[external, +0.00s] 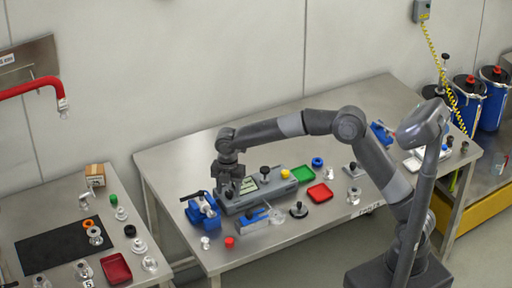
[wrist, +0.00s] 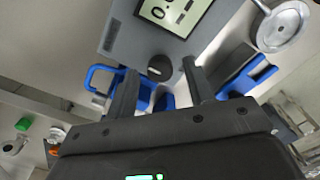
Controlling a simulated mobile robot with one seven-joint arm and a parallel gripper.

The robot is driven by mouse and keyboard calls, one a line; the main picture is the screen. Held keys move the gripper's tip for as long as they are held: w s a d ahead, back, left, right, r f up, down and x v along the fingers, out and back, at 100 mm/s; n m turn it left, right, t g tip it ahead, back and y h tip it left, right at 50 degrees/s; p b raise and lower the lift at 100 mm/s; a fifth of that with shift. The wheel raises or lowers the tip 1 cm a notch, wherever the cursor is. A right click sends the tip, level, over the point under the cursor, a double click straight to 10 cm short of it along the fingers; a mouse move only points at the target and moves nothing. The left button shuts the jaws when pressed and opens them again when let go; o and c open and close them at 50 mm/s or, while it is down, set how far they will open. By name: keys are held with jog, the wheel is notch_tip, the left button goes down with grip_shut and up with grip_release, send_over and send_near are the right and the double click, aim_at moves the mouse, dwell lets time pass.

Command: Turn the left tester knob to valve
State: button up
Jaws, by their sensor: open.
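The tester (external: 286,188) is a grey box with a lit display (external: 250,183), on the middle table; it also shows at the top of the wrist view (wrist: 125,38). Its left knob is black and round, seen in the wrist view (wrist: 160,66) between and beyond my fingertips. In the external view my gripper mostly hides this knob. A second black knob (external: 265,169) stands right of the display. My gripper (external: 229,184) points down over the tester's left end, with its fingers open on either side of the knob in the wrist view (wrist: 159,72). I cannot tell whether they touch it.
A blue vise (external: 202,214) stands close at the tester's left, and another blue clamp (external: 252,220) in front. Metal fittings crowd the front; the table's back left is clear.

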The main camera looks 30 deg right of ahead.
jog(key=shift+f, duration=0.1)
jog(key=shift+c, duration=0.5)
jog(key=c, duration=0.9)
